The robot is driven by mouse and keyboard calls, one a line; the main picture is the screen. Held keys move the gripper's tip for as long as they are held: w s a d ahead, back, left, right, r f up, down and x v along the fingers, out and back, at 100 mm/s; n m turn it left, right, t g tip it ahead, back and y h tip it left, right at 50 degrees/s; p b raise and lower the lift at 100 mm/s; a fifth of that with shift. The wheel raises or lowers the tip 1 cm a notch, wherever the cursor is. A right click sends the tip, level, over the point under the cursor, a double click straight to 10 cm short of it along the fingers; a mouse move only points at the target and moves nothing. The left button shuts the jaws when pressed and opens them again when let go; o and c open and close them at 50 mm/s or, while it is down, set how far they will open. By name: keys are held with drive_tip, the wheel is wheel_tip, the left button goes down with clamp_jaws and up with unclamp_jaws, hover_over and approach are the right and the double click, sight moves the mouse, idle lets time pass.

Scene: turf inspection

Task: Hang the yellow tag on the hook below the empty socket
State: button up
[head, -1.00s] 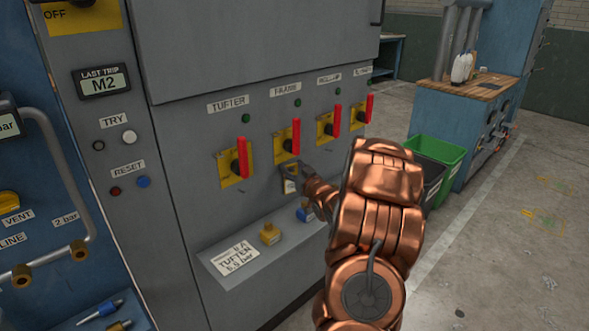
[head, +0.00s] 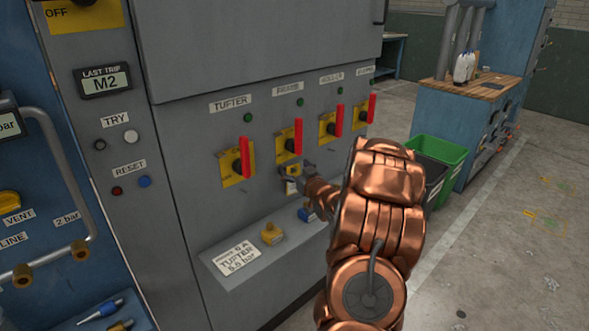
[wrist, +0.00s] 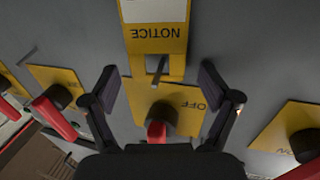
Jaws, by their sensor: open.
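A yellow tag with a white panel and the word NOTICE (wrist: 157,40) is upside down at the top of the wrist view. A grey hook (wrist: 159,68) shows in the tag's slot, so the tag appears to hang on it. In the head view the tag (head: 291,187) is below the second switch, partly hidden by my gripper. My gripper (wrist: 160,88) is open, its two fingers apart on either side of the tag's slotted end, not touching it. My gripper in the head view (head: 303,174) is small and partly hidden. I cannot make out an empty socket.
Red-handled switches on yellow plates line the grey cabinet, including the TUFTER one (head: 239,163). The switch marked OFF (wrist: 160,118) is close to my fingers. A ledge (head: 233,266) below holds a yellow block (head: 271,234) and a blue block (head: 306,214). A green bin (head: 440,152) stands right.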

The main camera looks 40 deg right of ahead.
drive_tip(key=shift+s, duration=0.15)
drive_tip(key=v, duration=1.1)
drive_tip(key=shift+s, duration=0.35)
drive_tip(key=shift+a, duration=0.2)
drive_tip(key=w+a+f+n+g, duration=0.1)
drive_tip(key=w+a+f+g, duration=0.2)
drive_tip(key=a+g, duration=0.25)
drive_tip(key=s+a+f+g+y, duration=0.1)
drive_tip(key=s+a+g, duration=0.2)
drive_tip(key=a, duration=0.3)
drive_tip(key=s+a+f+g, duration=0.1)
drive_tip(key=s+a+g, duration=0.2)
drive_tip(key=s+a, duration=0.15)
drive_tip(key=s+a+r+n+g+y, duration=0.3)
drive_tip(key=s+a+g, duration=0.6)
drive_tip(key=s+a, duration=1.55)
wheel_tip(320, 180, up, 16)
drive_tip(key=t+y+p, duration=0.1)
drive_tip(key=p, duration=1.3)
drive_tip(key=shift+w+d+m+p, duration=0.2)
drive_tip(key=shift+w+m+p, duration=0.05)
drive_tip(key=shift+m+p, duration=0.15)
